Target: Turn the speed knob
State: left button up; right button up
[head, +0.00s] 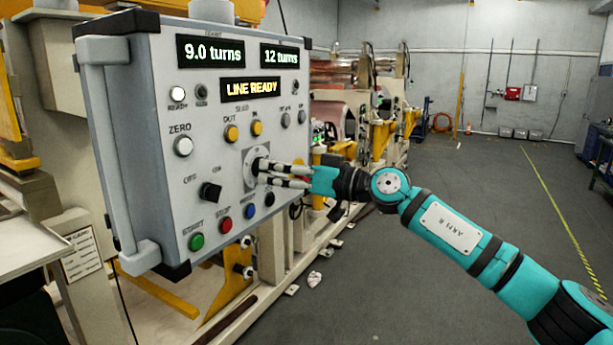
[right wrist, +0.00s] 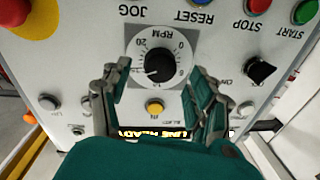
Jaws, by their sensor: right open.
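The speed knob is a black knob (right wrist: 159,65) on a round white dial marked RPM (right wrist: 174,40), on the front of a grey control panel (right wrist: 85,60). In the head view its dial (head: 252,160) shows at the panel's lower right part, partly hidden by my fingers. My right gripper (head: 285,174) is at the dial and points at the panel. In the right wrist view my right gripper (right wrist: 158,82) is open, one finger on each side of the knob, apart from it. Whether the fingertips touch the panel I cannot tell. My left gripper is not in view.
The panel's displays (head: 250,90) read 9.0 turns, 12 turns and LINE READY. A black selector switch (right wrist: 260,70) and several push buttons, including a red one (head: 225,225), surround the dial. A red mushroom button (right wrist: 14,10) is at the wrist view's corner. Open floor (head: 450,190) lies right.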

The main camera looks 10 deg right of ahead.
jog(key=v, duration=1)
jog(key=shift+d, duration=0.15)
